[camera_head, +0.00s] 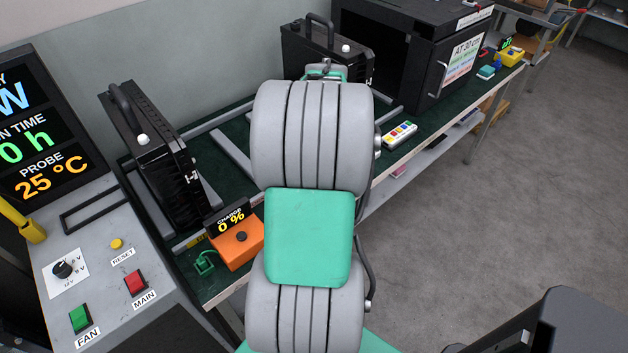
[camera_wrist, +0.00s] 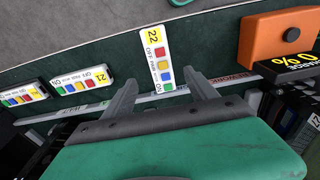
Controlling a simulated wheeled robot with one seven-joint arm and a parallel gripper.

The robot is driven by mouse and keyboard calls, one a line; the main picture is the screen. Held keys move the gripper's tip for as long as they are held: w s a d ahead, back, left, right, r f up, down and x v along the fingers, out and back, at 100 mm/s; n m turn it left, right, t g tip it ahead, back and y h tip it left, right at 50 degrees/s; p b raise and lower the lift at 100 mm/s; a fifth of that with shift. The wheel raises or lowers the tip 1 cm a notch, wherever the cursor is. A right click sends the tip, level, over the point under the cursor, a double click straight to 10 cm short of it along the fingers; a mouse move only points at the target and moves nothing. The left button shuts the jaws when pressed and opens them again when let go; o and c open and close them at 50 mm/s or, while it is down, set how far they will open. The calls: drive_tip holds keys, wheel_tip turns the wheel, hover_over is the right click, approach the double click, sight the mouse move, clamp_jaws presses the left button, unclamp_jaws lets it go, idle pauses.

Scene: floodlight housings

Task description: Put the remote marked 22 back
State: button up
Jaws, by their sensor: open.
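The remote marked 22 (camera_wrist: 157,55) is white with a yellow number patch and coloured buttons. In the wrist view it lies on the green bench top, its lower end by a pale rail. My gripper (camera_wrist: 161,84) is open, its two grey fingers on either side of the remote's lower end; I cannot tell whether they touch it. A remote marked 21 (camera_wrist: 82,86) and another similar remote (camera_wrist: 22,97) lie to the left along the rail. In the head view my arm hides the gripper; one remote (camera_head: 399,135) shows right of the arm, its number unreadable.
An orange charger box (camera_head: 236,243) reading 0 % stands left of my arm, and also in the wrist view (camera_wrist: 279,34). Black floodlight housings (camera_head: 155,160) stand on the bench. A large black box (camera_head: 415,50) stands behind.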

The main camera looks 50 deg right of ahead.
drive_tip(key=w+a+r+n, duration=0.1)
drive_tip(key=w+a+r, duration=0.45)
drive_tip(key=a, duration=0.45)
drive_tip(key=s+a+n+t, duration=0.1)
drive_tip(key=s+a+t, duration=0.1)
drive_tip(key=a, duration=2.4)
drive_tip(key=shift+a+r+n, duration=0.2)
drive_tip(key=shift+a+n, duration=0.05)
drive_tip(key=shift+n, duration=0.05)
drive_tip(key=shift+r+p, duration=0.5)
drive_tip(key=shift+r, duration=0.1)
